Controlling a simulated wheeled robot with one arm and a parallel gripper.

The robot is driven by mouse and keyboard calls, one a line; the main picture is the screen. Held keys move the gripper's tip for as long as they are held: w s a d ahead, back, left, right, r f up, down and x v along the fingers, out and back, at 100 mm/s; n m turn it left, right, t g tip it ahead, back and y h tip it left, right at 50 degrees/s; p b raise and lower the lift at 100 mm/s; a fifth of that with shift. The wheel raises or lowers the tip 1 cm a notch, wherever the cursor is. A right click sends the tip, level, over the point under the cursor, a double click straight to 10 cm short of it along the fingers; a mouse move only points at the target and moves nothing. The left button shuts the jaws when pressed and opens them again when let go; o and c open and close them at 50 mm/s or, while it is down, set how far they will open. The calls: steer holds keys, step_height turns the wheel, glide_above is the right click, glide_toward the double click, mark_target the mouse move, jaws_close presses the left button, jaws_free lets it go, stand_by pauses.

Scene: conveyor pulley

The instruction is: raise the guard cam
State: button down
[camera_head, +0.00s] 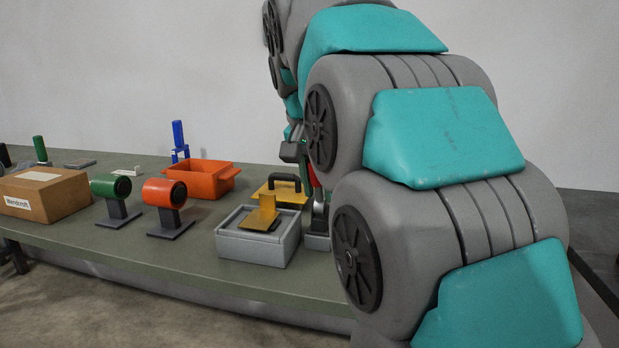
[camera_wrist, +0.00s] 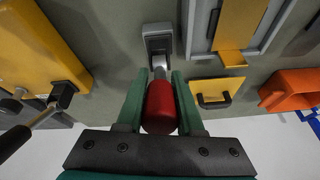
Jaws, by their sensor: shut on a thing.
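The lever that appears to be the guard cam has a red grip (camera_wrist: 160,108) on a short metal shaft (camera_wrist: 158,68). The shaft joins a grey base (camera_wrist: 157,42) on the table. My gripper (camera_wrist: 160,80) is shut on the red grip, one green finger on each side. In the head view, a sliver of the red grip (camera_head: 318,190) and the grey base (camera_head: 317,241) show beside my arm. My arm hides most of the lever there, so its angle is hard to judge.
Left of the lever, a grey tray (camera_head: 247,250) holds a yellow bracket (camera_head: 262,213). Behind it is a yellow plate with a black handle (camera_head: 285,178). An orange bin (camera_head: 205,180), two roller stands and a cardboard box (camera_head: 45,195) stand farther left. A yellow housing (camera_wrist: 50,40) with a crank flanks my gripper.

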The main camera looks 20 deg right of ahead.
stand_by(0.4)
steer(key=c, duration=0.6)
jaws_free()
steer(key=shift+o, duration=0.2)
steer(key=shift+r, duration=0.1)
